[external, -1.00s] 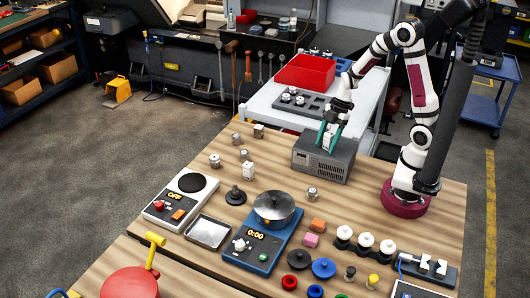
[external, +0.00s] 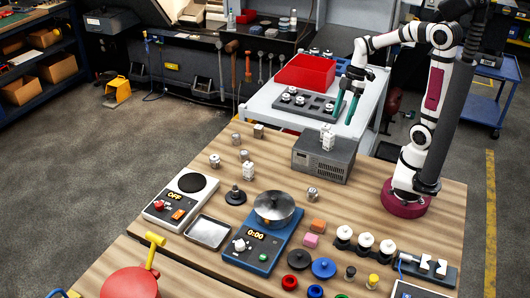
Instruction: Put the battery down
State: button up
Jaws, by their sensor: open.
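A small white block with a grey top, which looks like the battery (external: 328,140), stands upright on top of the grey box (external: 322,160) with a vented front. My gripper (external: 344,115) is above and slightly right of it in the picture. Its two teal fingers are wide apart with nothing between them, and they are clear of the block. A similar white block (external: 248,170) stands on the wooden table, left of the box.
A grey tray with round parts (external: 320,106) and a red bin (external: 305,72) are on the bench behind. Several metal parts stand left of the box. A blue scale with a pan (external: 262,240) and a hotplate (external: 181,198) are nearer the front.

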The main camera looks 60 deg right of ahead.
jog(key=s+a+m+h, duration=0.1)
jog(key=s+a+m, duration=0.2)
jog(key=s+m, duration=0.4)
jog(key=s+a+m+g+h, duration=0.1)
jog(key=s+a+m, duration=0.3)
jog(key=s+m, duration=0.3)
jog(key=shift+s+a+f+m, duration=0.2)
jog(key=shift+f+m, duration=0.25)
jog(key=shift+m, duration=0.65)
